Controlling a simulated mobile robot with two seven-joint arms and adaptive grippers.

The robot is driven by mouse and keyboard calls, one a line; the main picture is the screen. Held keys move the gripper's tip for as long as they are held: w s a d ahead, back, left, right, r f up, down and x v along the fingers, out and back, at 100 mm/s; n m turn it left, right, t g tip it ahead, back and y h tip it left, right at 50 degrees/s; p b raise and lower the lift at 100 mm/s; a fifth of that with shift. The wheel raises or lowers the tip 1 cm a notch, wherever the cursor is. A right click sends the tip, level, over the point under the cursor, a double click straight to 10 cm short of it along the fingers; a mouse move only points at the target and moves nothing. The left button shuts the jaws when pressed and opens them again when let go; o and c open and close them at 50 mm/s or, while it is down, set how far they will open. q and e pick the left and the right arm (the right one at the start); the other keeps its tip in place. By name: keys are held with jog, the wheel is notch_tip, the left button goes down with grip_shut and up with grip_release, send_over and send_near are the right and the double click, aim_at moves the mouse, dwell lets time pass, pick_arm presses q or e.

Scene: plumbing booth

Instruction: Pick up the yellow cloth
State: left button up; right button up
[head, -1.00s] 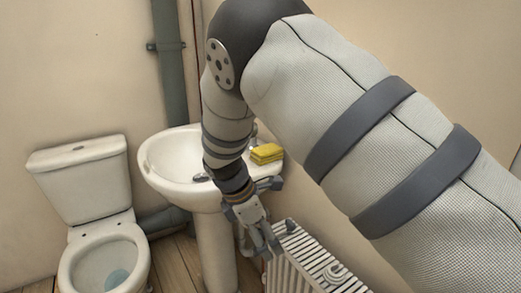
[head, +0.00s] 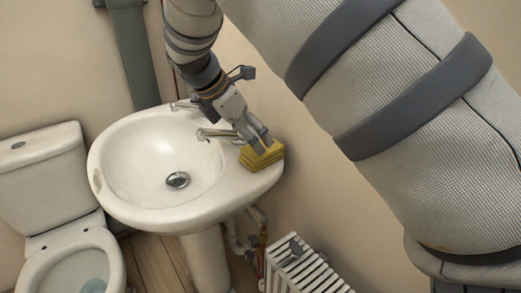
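The yellow cloth (head: 263,159) lies folded in a stack on the right end of the white sink's rim (head: 235,187). My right gripper (head: 262,145) points down at the cloth from above, its fingertips at the cloth's top and covering part of it. I cannot tell whether the fingers touch the cloth or how far apart they are. My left gripper is not in view.
The sink's metal tap (head: 213,133) stands just left of the gripper. The wall is close to the right of the cloth. A white radiator (head: 303,270) stands below right, and a toilet (head: 70,262) stands at the left.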

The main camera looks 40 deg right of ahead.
jog(key=x, duration=0.7)
jog(key=shift+d+r, duration=0.1)
jog(key=shift+d, duration=0.1)
jog(key=c, duration=1.3)
